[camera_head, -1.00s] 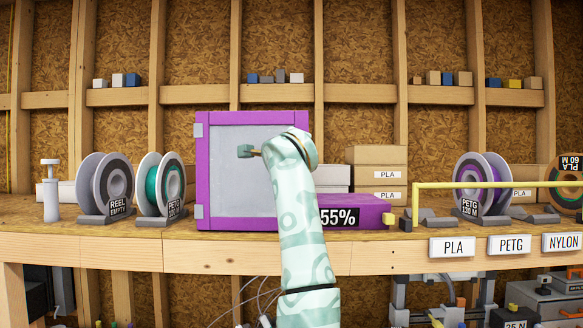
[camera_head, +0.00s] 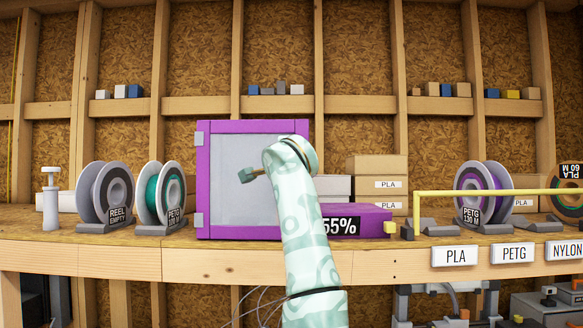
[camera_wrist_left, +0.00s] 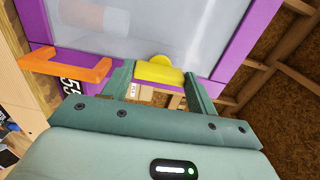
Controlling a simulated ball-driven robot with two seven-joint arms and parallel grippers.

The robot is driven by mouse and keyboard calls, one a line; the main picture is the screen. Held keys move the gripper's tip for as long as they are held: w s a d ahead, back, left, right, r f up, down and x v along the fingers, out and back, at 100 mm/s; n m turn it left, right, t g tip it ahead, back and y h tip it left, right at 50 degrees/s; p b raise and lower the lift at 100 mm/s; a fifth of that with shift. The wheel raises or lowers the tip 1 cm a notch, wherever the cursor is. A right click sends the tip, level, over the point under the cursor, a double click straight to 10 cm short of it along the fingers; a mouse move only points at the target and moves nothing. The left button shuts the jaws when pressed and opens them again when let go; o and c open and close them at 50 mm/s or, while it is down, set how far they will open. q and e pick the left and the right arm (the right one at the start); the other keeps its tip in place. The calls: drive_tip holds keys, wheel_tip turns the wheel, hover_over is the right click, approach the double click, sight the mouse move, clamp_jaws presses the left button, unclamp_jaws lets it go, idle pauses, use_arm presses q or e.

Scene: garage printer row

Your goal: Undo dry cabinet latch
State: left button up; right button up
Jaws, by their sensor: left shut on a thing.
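The dry cabinet (camera_head: 204,170) is a purple box with a pale see-through front on the workbench. A purple base with a "55%" display (camera_head: 341,226) is beside it. My left arm rises in front and hides the cabinet's right side. A teal part of my left gripper (camera_head: 249,176) shows in front of the pale panel; the rest is hidden behind the wrist. In the left wrist view, the fingers of my left gripper (camera_wrist_left: 160,84) are shut on a yellow latch piece (camera_wrist_left: 158,71) at the purple frame's edge. My right gripper is out of view.
An orange handle (camera_wrist_left: 70,66) sits near the fingers on the left. Filament reels (camera_head: 163,194) stand left of the cabinet, and another reel (camera_head: 480,193) stands to the right. A yellow bar (camera_head: 470,193) runs across the right side. Cardboard boxes (camera_head: 376,167) are behind the arm.

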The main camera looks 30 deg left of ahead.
use_arm(q)
drive_tip(key=o, duration=1)
drive_tip(key=shift+s, duration=0.1)
drive_tip(key=b+v, duration=0.5)
drive_tip(key=v, duration=1.1)
drive_tip(key=shift+b, duration=0.4)
drive_tip(key=shift+s, duration=0.1)
